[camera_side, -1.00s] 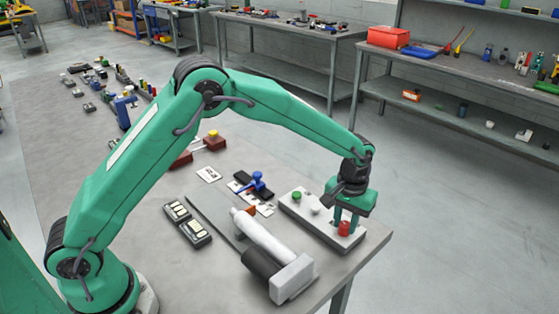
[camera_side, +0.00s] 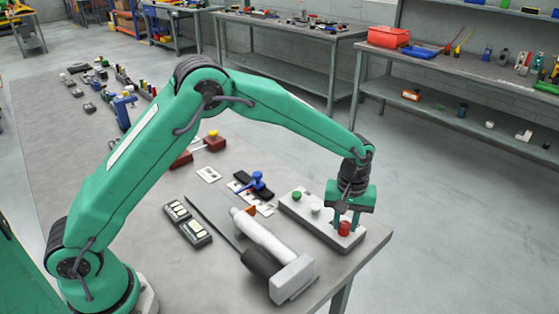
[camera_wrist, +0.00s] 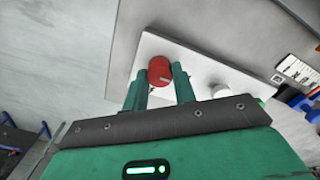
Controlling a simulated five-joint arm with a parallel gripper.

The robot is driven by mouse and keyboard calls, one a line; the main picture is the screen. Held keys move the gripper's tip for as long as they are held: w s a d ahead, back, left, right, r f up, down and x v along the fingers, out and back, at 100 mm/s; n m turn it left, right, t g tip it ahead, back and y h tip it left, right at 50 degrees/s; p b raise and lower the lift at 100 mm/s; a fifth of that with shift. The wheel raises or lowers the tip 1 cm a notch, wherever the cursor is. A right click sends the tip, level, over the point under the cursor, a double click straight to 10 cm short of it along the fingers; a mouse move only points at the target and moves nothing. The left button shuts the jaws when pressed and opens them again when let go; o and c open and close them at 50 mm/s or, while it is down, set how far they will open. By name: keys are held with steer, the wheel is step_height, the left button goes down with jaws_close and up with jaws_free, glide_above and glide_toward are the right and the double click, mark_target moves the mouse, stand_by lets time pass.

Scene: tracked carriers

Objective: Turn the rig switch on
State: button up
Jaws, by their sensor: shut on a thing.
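The light grey switch box (camera_side: 322,226) lies near the right corner of the bench, with a green knob (camera_side: 296,195), a white knob (camera_side: 315,209) and a red knob (camera_side: 344,229) in a row. My gripper (camera_side: 346,221) points down over the right end of the box and is shut on the red knob. In the wrist view, the red knob (camera_wrist: 159,69) sits between the two fingers of my gripper (camera_wrist: 161,73). The white knob (camera_wrist: 220,91) shows to their right there. The wrist view shows a small pale mark on the red knob.
A white cylinder with a dark collar and a square block (camera_side: 291,279) lies left of the box. The bench edge is close on the right.

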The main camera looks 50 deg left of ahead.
mark_target(345, 225)
steer(key=o, duration=1)
steer(key=shift+r, duration=0.15)
step_height(345, 225, up, 7)
steer(key=shift+r, duration=0.3)
